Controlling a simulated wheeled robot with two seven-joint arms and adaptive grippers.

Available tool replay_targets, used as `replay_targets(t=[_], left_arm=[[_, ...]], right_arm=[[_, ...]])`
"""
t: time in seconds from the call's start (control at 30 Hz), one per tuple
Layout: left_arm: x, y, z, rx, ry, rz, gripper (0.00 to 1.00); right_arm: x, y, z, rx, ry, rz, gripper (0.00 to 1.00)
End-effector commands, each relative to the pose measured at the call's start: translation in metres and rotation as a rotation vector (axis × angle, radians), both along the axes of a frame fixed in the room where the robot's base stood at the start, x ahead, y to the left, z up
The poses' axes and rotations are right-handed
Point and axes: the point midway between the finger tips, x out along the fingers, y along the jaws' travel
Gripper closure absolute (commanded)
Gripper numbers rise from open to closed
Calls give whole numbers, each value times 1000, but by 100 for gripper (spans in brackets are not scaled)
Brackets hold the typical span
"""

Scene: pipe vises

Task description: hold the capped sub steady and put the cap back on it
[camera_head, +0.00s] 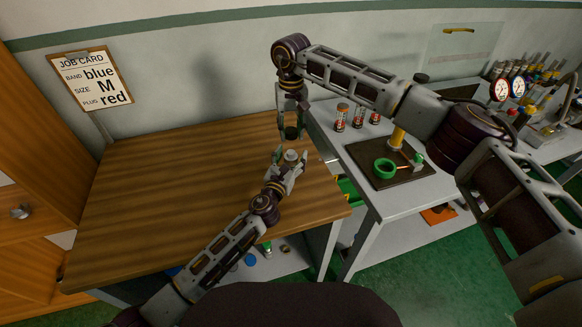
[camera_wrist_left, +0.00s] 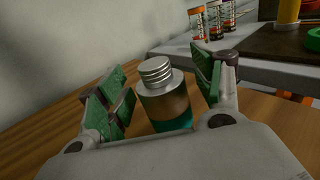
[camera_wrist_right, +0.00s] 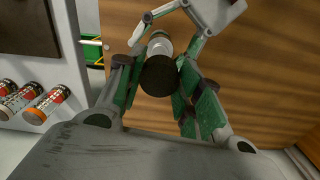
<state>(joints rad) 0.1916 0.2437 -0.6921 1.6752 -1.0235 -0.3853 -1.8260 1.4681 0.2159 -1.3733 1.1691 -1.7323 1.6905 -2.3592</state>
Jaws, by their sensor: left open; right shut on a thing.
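The capped sub (camera_wrist_left: 166,98) stands upright on the wooden table, with a bare silver threaded top, a brass-coloured body and a teal band low down. It also shows in the head view (camera_head: 291,155). My left gripper (camera_head: 290,161) is open, with its green-padded fingers on either side of the sub; a gap shows at least on the left side. My right gripper (camera_head: 291,127) points down above the sub, shut on the dark round cap (camera_wrist_right: 159,76). The cap is above the sub, apart from it in the head view. In the right wrist view the cap hides part of the sub (camera_wrist_right: 160,44).
The wooden table (camera_head: 150,200) is clear to the left. At the right, a grey bench (camera_head: 380,205) carries several orange-and-white canisters (camera_head: 341,117) and a dark board (camera_head: 375,178) with a green ring (camera_head: 385,168). A job card (camera_head: 92,80) hangs on the wall.

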Motion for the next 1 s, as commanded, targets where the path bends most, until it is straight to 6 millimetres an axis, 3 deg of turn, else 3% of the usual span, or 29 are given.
replay_targets(t=[0.37, 0.87, 1.0], left_arm=[[2, -1, 0, 0, 0, 0, 33], [2, -1, 0, 0, 0, 0, 98], [2, -1, 0, 0, 0, 0, 100]], right_arm=[[0, 0, 0, 0, 0, 0, 80], [0, 0, 0, 0, 0, 0, 80], [0, 0, -1, 0, 0, 0, 80]])
